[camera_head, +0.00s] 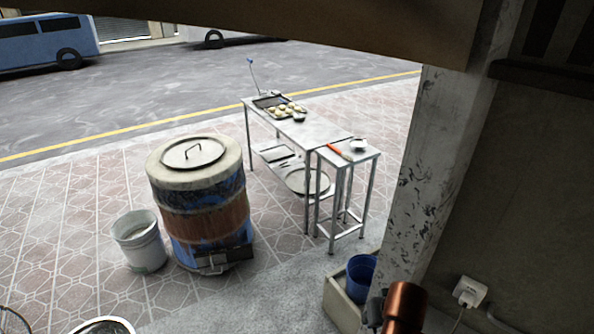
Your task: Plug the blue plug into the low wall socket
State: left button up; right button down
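A low wall socket (469,291) sits on the dark wall at the lower right. It is a white box, and a cable hangs below it. What is plugged into it is too small to tell. I cannot make out a blue plug for certain. A small blue tip (250,60) tops a thin, slanting stalk or wire at the far end of the long table; I cannot tell what it is. Neither of my grippers can be made out.
A barrel oven (203,204) with a lidded top stands left of centre, beside a white bucket (139,240). A long metal table (318,131) and small table (361,154) stand behind. A blue bucket (360,277) and whitish pillar (425,180) stand left of the socket.

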dwell(0.5)
jog(key=s+a+r+n+y, duration=0.1)
jog(key=s+a+r+n, duration=0.1)
jog(key=a+r+n, duration=0.2)
jog(key=s+a+r+n+g+y, duration=0.1)
jog(key=a+r+n, duration=0.3)
jog(key=a, duration=0.6)
jog(key=shift+s+a+y, duration=0.3)
jog(key=shift+s+y, duration=0.1)
jog(key=shift+s, duration=0.35)
jog(key=shift+f, duration=0.1)
jog(key=w+a+f+n+g+y, duration=0.1)
jog(key=w+a+f+n, duration=0.3)
jog(key=f, duration=0.1)
jog(key=shift+w+a+f+n, duration=0.2)
jog(key=shift+w+f+n, duration=0.1)
notch_tip(320, 180, up, 11)
jog(key=w+a+m+t+h, duration=0.2)
jog(key=m+h, duration=0.1)
jog(key=m, duration=0.9)
jog(key=shift+w+r+m+h, duration=0.15)
jog(key=shift+m+h, duration=0.15)
jog(key=shift+h, duration=0.1)
